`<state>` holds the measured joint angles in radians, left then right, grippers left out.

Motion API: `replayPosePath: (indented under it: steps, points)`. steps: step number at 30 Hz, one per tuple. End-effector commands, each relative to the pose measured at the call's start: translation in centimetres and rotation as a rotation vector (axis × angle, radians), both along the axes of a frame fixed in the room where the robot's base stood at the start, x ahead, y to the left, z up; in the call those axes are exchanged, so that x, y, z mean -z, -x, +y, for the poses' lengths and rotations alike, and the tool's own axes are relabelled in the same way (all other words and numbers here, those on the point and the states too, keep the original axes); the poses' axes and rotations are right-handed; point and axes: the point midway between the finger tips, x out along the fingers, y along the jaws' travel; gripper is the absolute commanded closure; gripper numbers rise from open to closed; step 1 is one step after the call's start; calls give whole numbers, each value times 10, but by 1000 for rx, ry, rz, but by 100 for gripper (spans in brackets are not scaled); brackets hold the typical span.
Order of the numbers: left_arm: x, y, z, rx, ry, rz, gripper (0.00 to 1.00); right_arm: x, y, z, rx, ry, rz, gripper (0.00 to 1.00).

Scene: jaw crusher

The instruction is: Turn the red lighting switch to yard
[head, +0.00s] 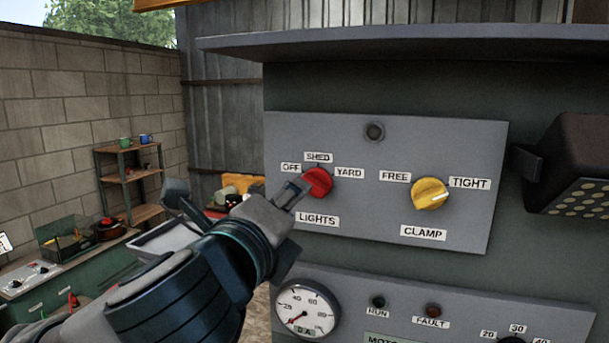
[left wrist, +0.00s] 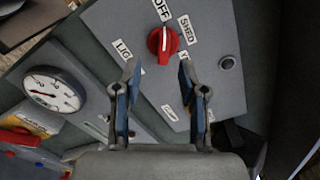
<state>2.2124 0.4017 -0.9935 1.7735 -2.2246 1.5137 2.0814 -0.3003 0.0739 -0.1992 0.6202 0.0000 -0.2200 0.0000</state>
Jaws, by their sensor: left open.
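The red lighting switch (head: 318,182) is a round knob on a grey panel (head: 345,140), with the labels OFF, SHED and YARD around it and LIGHTS below. In the left wrist view the red switch (left wrist: 163,41) has a white mark that appears to point toward OFF. My left gripper (left wrist: 158,72) is open and empty, its two fingers apart just short of the switch, which shows beyond the gap. In the head view one finger overlaps the switch's lower left edge; contact cannot be told. The YARD label (head: 349,172) is partly hidden by a finger in the wrist view. My right gripper is not in view.
A yellow clamp knob (head: 430,194) sits to the right on the same panel. A dark box (head: 575,165) juts out at the far right. A gauge (head: 307,310) is on the panel below. A ledge (head: 420,42) overhangs above. Shelves (head: 128,180) stand at the left.

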Motion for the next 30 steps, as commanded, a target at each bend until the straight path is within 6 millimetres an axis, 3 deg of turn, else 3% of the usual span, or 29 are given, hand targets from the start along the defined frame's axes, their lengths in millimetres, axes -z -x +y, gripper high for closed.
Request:
replayPosePath:
  steps: [3,9,15,23,28,30]
  points:
    - [-4,-26,-10,1,-2,2,58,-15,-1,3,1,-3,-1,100]
    - [-3,-57,-17,2,0,1,58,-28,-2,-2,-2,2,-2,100]
    - [-1,-69,-18,2,2,-1,58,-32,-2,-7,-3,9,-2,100]
    - [0,-70,-21,2,0,-1,58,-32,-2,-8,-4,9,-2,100]
    - [0,-70,-21,1,0,0,100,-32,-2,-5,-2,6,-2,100]
    - [1,-71,-22,1,-2,1,100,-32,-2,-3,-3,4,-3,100]
